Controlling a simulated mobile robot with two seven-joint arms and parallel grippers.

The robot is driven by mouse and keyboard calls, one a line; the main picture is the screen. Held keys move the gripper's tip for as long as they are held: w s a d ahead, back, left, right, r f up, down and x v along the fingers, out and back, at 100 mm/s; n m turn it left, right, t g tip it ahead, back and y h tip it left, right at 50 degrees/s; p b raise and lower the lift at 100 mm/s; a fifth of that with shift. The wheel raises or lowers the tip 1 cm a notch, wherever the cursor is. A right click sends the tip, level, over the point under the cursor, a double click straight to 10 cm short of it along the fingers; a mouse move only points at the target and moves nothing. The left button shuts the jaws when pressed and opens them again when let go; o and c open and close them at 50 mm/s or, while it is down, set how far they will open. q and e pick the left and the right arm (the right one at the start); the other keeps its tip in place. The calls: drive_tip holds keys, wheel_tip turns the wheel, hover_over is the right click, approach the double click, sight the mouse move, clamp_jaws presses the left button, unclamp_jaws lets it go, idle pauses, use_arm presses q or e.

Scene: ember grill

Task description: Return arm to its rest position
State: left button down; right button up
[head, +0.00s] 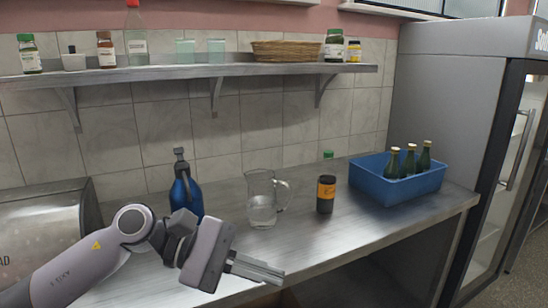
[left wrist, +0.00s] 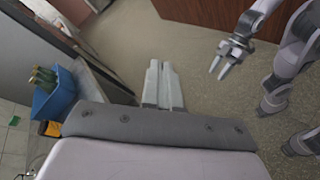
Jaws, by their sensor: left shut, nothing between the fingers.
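My left gripper (head: 282,274) is at the front of the counter in the head view, its fingers pointing right and together. In the left wrist view (left wrist: 160,66) its two fingers lie side by side with nothing between them. My right gripper (left wrist: 218,70) shows at the upper right of the left wrist view, above the floor. Its two fingers are apart, with nothing seen between them. It is not in the head view.
The steel counter (head: 330,231) holds a blue bottle (head: 186,192), a glass pitcher (head: 262,200), a dark jar with an orange band (head: 326,194) and a blue crate (head: 400,187) of green bottles. A shelf (head: 200,75) hangs above. A fridge (head: 450,110) stands right.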

use_arm(q)
drive_tip(key=w+a+f+m+t+y, duration=0.1)
drive_tip(key=a+f+m+t, duration=0.2)
drive_tip(key=f+m+t, duration=0.5)
drive_tip(key=a+f+m+t+y, duration=0.1)
drive_tip(key=a+f+m+t, duration=0.3)
drive_tip(key=m, duration=0.7)
drive_tip(key=w+a+f+m+t+y, duration=0.1)
drive_tip(key=a+f+m+t+y, duration=0.1)
drive_tip(key=m+t, duration=0.65)
drive_tip(key=s+a+f+n+g+y, duration=0.4)
drive_tip(key=s+f+n, duration=0.4)
drive_tip(key=f, duration=0.3)
drive_tip(key=s+a+f+n+g+y, duration=0.4)
drive_tip(key=s+f+n, duration=0.4)
drive_tip(key=f, duration=0.3)
drive_tip(key=shift+a+n, duration=0.35)
drive_tip(key=shift+a, duration=0.55)
